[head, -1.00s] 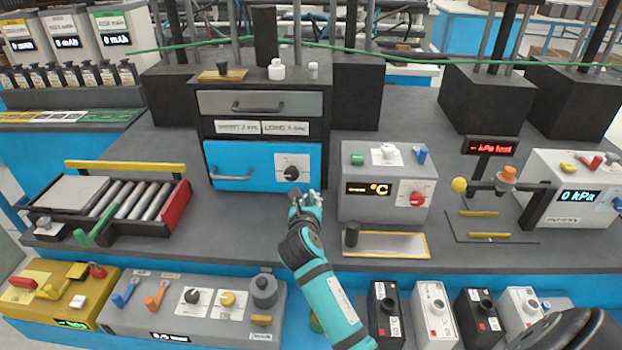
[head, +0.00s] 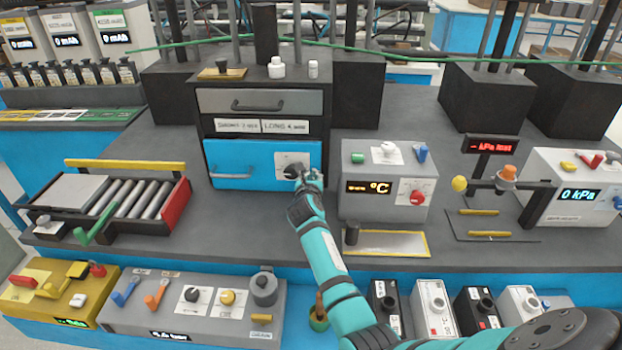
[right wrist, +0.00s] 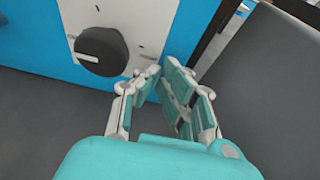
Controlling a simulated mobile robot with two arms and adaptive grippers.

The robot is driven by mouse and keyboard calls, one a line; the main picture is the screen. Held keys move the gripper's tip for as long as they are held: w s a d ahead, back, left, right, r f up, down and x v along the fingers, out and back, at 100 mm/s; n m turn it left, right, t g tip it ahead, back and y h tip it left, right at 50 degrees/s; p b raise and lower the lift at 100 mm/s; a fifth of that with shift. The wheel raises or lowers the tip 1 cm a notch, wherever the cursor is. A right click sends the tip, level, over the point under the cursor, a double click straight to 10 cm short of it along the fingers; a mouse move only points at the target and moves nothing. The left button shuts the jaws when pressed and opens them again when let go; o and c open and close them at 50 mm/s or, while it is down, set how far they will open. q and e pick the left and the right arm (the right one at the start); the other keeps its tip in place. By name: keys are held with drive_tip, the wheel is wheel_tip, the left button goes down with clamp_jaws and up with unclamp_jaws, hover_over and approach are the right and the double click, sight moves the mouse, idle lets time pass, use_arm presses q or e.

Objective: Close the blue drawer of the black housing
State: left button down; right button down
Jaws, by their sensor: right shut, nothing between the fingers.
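The black housing (head: 262,104) stands at the back of the bench with a grey drawer (head: 290,103) above and a blue drawer (head: 243,153) below. The blue drawer has a handle (head: 231,176) at its lower left and a black knob (head: 291,170) on a white plate at its right. I cannot tell how far its front stands out. My right gripper (head: 313,178) is shut and empty, at the front's lower right, just right of the knob. In the right wrist view, the shut fingers (right wrist: 160,75) are close to the blue front beside the knob (right wrist: 101,50); contact is unclear. My left gripper is not in view.
A grey box with a temperature display (head: 387,190) stands close to the right of my right gripper. A roller tray (head: 130,197) lies to the left. Grey bench top is clear in front of the drawer. Control boxes (head: 190,305) line the front edge.

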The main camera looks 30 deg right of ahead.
drive_tip(key=shift+w+d+r, duration=0.1)
drive_tip(key=shift+w+d, duration=0.3)
drive_tip(key=shift+w, duration=0.2)
drive_tip(key=shift+w+d+r, duration=0.1)
drive_tip(key=shift+w+d, duration=0.3)
drive_tip(key=shift+w, duration=0.2)
drive_tip(key=shift+w+d+f, duration=0.15)
drive_tip(key=shift+w+d, duration=0.05)
drive_tip(key=shift+d, duration=0.05)
drive_tip(key=shift+r, duration=0.2)
